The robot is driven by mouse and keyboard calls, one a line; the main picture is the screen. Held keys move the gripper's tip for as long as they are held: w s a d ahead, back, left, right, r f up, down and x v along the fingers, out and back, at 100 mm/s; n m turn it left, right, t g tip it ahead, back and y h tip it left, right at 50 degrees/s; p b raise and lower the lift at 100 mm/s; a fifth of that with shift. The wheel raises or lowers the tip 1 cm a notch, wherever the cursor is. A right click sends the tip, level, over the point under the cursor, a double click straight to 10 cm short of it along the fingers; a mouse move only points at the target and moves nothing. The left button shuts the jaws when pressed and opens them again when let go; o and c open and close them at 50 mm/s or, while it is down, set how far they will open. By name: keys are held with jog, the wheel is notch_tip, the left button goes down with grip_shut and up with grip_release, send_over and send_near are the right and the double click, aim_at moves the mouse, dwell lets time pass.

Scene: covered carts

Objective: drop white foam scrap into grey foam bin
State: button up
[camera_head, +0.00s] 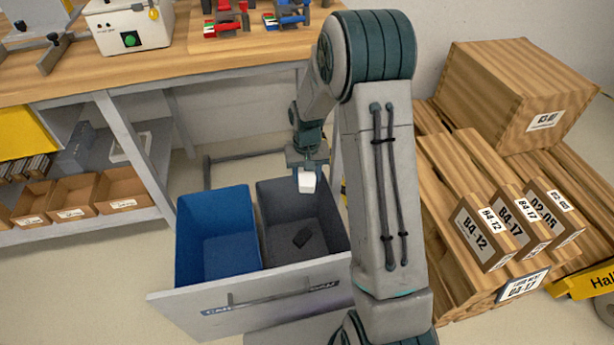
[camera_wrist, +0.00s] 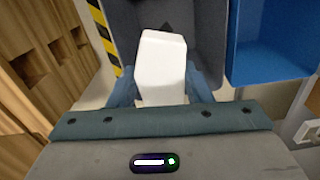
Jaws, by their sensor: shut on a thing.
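The white foam scrap (camera_head: 307,182) is a small pale block held in my gripper (camera_head: 307,171). My gripper is shut on it and points down over the back part of the grey foam bin (camera_head: 336,222). In the wrist view the white foam scrap (camera_wrist: 162,62) sits between the fingers (camera_wrist: 163,88), with the grey foam bin (camera_wrist: 207,45) behind it. A small dark piece (camera_head: 302,238) lies on the grey bin's floor. My arm hides part of the bin's right side.
A blue bin (camera_head: 213,215) stands left of the grey bin in the same pulled-out drawer (camera_head: 255,303). The workbench (camera_head: 75,75) is behind. Wooden crates (camera_head: 515,90) and labelled boxes (camera_head: 487,235) stand at the right. Black-yellow striping (camera_wrist: 103,35) shows beside the bin.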

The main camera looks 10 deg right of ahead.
aim_at(307, 175)
notch_tip(307, 175, down, 5)
jog(key=b, duration=0.3)
jog(key=shift+f, duration=0.15)
jog(key=o, duration=1)
notch_tip(307, 175, up, 14)
jog(key=p, duration=0.3)
jog(key=shift+p, duration=0.3)
